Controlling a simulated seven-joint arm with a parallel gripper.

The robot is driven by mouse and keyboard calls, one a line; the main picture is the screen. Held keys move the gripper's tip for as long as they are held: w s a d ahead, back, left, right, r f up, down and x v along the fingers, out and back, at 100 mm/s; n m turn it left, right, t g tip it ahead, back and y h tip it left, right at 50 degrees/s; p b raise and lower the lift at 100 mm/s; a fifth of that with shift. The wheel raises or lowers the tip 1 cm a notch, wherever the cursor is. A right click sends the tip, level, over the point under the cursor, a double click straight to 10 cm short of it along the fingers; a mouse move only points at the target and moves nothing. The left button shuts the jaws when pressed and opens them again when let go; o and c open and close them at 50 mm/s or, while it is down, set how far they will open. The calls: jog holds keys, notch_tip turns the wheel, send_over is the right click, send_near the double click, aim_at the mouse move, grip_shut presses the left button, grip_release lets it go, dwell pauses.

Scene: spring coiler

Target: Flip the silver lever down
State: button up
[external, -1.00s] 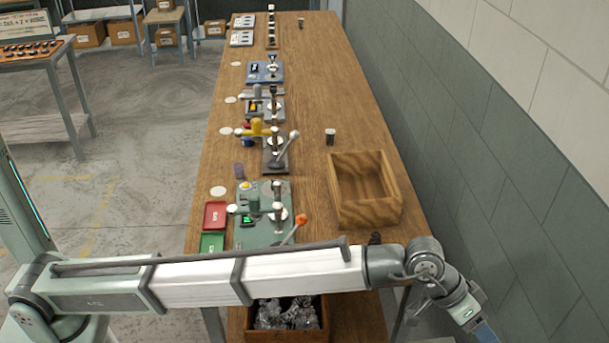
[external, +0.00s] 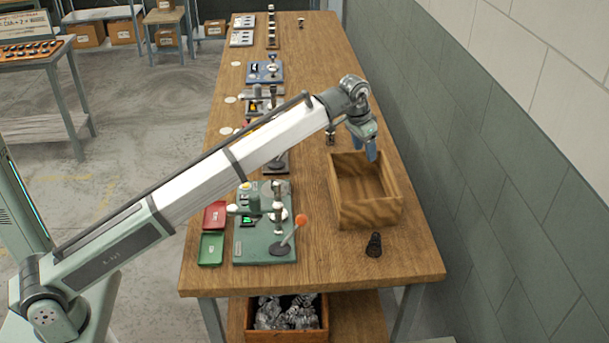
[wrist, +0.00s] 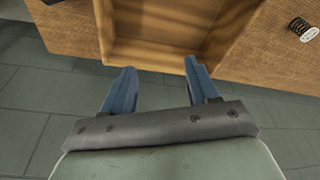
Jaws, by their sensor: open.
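The silver lever is hidden in the external view behind my arm. Only the dark lower part of its station (external: 277,164) shows below the arm, at the middle of the table. My gripper (external: 371,153) hangs over the wooden bin, to the right of that station and apart from it. In the wrist view the two blue fingers of my gripper (wrist: 160,80) are spread apart with nothing between them. The bin's wooden wall and inside (wrist: 150,55) lie beyond the fingers.
The wooden bin (external: 370,214) stands right of the stations. A green station (external: 265,248) with an orange-knobbed lever (external: 291,232) is nearer. Red (external: 214,216) and green (external: 211,249) trays sit beside it. A black coil (external: 374,245) stands near the front right. A wall (external: 460,170) runs along the right.

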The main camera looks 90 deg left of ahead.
jog(key=s+a+r+n+g, duration=0.2)
jog(key=s+a+g, duration=0.1)
jog(key=s+a, duration=1.65)
jog(key=a+f, duration=0.1)
jog(key=f, duration=0.3)
jog(key=a+f, duration=0.1)
jog(key=f, duration=0.4)
jog(key=a+f, duration=0.1)
jog(key=f, duration=0.3)
jog(key=shift+w+f, duration=0.25)
jog(key=shift+f, duration=0.05)
grip_shut()
